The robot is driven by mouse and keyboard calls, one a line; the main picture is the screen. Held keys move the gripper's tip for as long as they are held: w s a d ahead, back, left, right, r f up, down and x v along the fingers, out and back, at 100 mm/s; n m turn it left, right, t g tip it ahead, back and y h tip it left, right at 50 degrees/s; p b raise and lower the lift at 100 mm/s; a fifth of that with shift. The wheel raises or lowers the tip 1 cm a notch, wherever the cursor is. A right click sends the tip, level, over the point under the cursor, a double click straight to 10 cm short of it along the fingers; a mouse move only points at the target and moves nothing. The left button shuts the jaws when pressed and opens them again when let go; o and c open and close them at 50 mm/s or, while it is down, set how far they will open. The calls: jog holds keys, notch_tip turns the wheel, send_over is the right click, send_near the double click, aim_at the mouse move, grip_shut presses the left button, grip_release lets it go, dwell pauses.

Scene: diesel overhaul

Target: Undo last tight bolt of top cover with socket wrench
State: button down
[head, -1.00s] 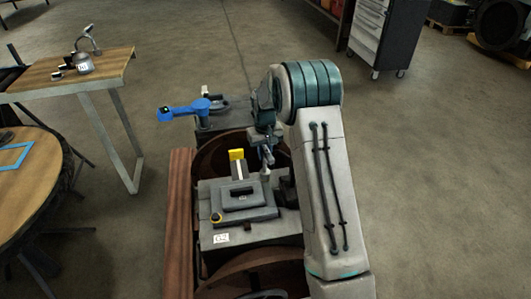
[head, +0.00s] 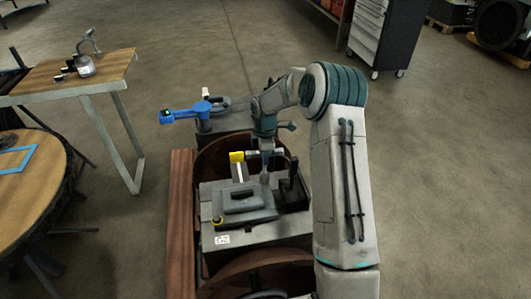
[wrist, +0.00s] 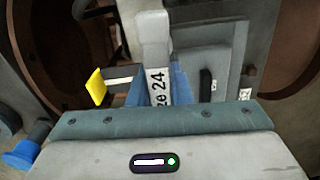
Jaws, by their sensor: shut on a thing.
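My gripper (head: 265,143) is above the back right part of the engine's top. In the wrist view its blue fingers (wrist: 158,88) are shut on the socket wrench (wrist: 154,40), a pale grey bar marked with a size ending in 24. In the head view the wrench (head: 265,164) points down near the back edge of the top cover (head: 262,212), a grey plate with a black handle. The cover also shows in the wrist view (wrist: 190,62). The socket end and the tight bolt are too small or hidden to make out; I cannot tell whether they touch.
A yellow-ended part (head: 237,157) stands just left of the wrench. A black holder (head: 293,192) is close on the right. A blue tool (head: 185,113) lies at the engine's far end.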

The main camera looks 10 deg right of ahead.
jog(key=n+p, duration=0.1)
jog(key=n, duration=0.3)
jog(key=shift+r, duration=0.15)
